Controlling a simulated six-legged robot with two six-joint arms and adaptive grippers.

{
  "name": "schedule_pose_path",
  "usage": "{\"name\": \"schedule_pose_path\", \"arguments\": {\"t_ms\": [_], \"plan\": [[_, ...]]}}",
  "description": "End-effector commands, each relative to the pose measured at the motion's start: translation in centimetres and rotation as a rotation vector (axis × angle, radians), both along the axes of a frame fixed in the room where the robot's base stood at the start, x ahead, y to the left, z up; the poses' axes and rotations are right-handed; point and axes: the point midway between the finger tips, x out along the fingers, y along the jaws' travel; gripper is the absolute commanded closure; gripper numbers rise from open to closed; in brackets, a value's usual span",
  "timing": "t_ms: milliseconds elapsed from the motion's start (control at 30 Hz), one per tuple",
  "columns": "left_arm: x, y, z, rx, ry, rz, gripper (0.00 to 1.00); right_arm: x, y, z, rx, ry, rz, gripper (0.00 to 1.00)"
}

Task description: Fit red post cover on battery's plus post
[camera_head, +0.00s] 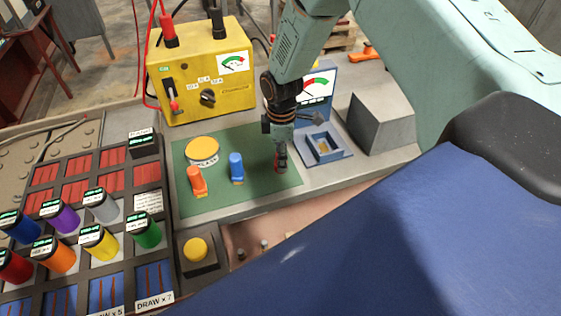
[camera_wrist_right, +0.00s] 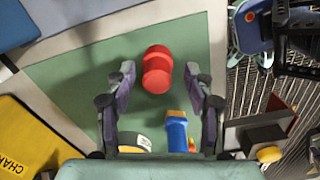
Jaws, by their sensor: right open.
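The red post cover (camera_wrist_right: 157,70) lies on the green mat (camera_wrist_right: 80,85) in the right wrist view, between and a little beyond my right gripper's fingertips. My right gripper (camera_wrist_right: 160,75) is open, with one finger on each side and green mat showing between them and the cover. In the head view my right gripper (camera_head: 281,165) points down over the right part of the mat and hides most of the cover; a little red shows at its fingertips. I cannot make out the battery or its plus post for certain. My left gripper is not in view.
A yellow charger (camera_head: 200,75) stands behind. A blue tray (camera_head: 323,146) and grey block (camera_head: 380,123) are to the right.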

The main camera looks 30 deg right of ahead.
Motion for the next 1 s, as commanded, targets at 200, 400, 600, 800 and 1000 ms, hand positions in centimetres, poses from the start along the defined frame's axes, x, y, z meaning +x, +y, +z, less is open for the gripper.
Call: {"name": "schedule_pose_path", "arguments": {"t_ms": [200,400,600,800,1000], "plan": [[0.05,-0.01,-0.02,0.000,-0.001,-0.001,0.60,0.07,-0.02,-0.01,0.000,0.001,0.000,0.59],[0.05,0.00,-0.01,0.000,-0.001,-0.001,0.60,0.05,-0.01,0.00,0.000,0.001,0.000,0.76],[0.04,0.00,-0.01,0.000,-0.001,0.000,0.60,0.05,-0.02,0.00,0.000,0.001,0.000,0.93],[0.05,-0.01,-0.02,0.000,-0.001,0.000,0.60,0.10,-0.05,-0.04,0.000,-0.001,0.000,1.00],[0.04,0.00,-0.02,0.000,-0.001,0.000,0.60,0.12,-0.06,0.08,0.000,-0.001,-0.001,1.00]]}}
